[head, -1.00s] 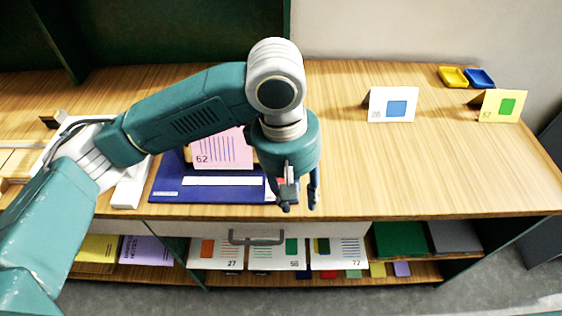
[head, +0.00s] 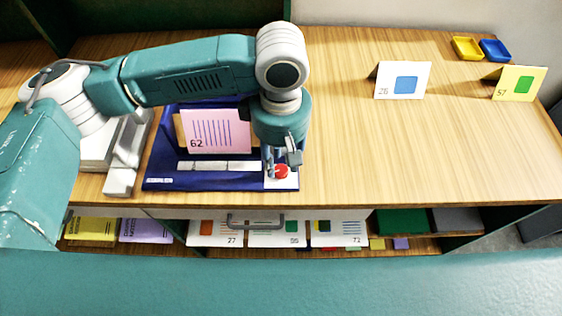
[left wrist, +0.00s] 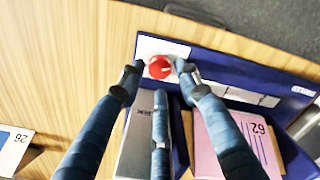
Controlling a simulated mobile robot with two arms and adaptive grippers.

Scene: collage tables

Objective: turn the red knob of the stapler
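The red knob (head: 282,171) is round and sits on a white plate (head: 285,183) at the front right corner of the dark blue stapler base (head: 220,184). In the left wrist view the red knob (left wrist: 160,67) shows a pale mark on top. My left gripper (head: 281,163) points down over the knob and is open. In the left wrist view its fingertips (left wrist: 159,70) lie on either side of the knob; I cannot tell whether they touch it. A grey stapler part (left wrist: 137,140) lies between the fingers in that view. My right gripper is out of view.
A pink card marked 62 (head: 216,132) stands on the blue base. A card with a blue square (head: 402,80), a yellow card (head: 519,83) and two small trays, yellow (head: 466,48) and blue (head: 495,50), stand at right. The wooden table's right middle is clear.

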